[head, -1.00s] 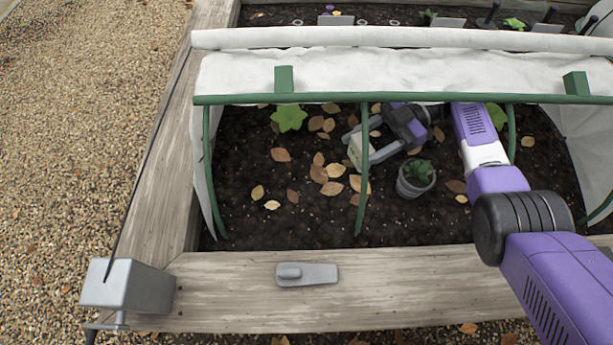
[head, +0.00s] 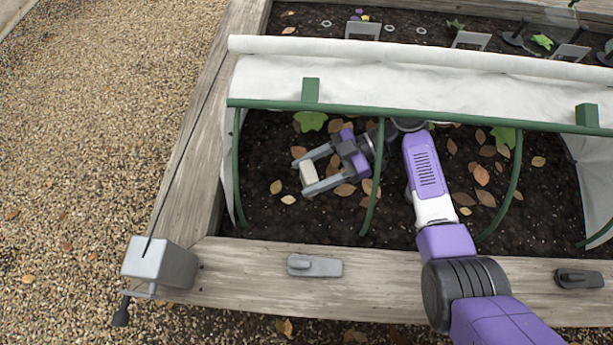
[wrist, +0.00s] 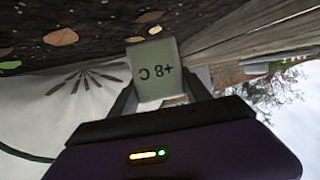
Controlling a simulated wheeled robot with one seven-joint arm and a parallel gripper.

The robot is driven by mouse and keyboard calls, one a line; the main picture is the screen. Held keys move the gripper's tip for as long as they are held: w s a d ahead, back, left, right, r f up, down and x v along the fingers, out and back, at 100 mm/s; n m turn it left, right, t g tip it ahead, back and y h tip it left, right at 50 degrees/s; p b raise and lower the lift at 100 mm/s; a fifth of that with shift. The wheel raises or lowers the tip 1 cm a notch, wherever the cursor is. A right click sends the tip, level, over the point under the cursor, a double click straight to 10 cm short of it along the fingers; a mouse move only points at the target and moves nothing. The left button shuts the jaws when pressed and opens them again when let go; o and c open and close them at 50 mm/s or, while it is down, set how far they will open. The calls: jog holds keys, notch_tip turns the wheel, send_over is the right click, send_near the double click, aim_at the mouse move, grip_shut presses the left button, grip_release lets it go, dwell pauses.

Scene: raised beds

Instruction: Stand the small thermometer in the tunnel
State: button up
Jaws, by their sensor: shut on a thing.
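The small thermometer (head: 308,174) is a pale block held between the fingers of my gripper (head: 314,178), inside the tunnel (head: 420,83) in the head view. In the wrist view the thermometer (wrist: 154,72) shows its face reading "+8 C" upside down, with my gripper's fingers on both sides of it. My gripper is shut on it. The thermometer is over the soil near the left hoop. I cannot tell whether its lower end touches the soil.
Green hoops (head: 372,180) and a green rail (head: 450,117) cross the tunnel's open front. Dry leaves lie on the soil (head: 265,160), with green plants (head: 310,121) behind. A grey clip (head: 315,265) sits on the front timber (head: 400,285). A metal box (head: 160,262) stands at the corner.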

jog(key=shift+s+a+f+b, duration=0.1)
jog(key=shift+a+f+b, duration=0.1)
jog(key=shift+f+b, duration=0.55)
jog(key=shift+s+a+f+b, duration=0.15)
jog(key=shift+f+b, duration=0.2)
jog(key=shift+f, duration=0.65)
jog(key=shift+w, duration=0.1)
jog(key=shift+f, duration=0.15)
jog(key=o, duration=1.4)
jog(key=shift+r, duration=0.25)
jog(key=p+v, duration=0.1)
jog(key=v, duration=1.1)
jog(key=shift+f, duration=0.15)
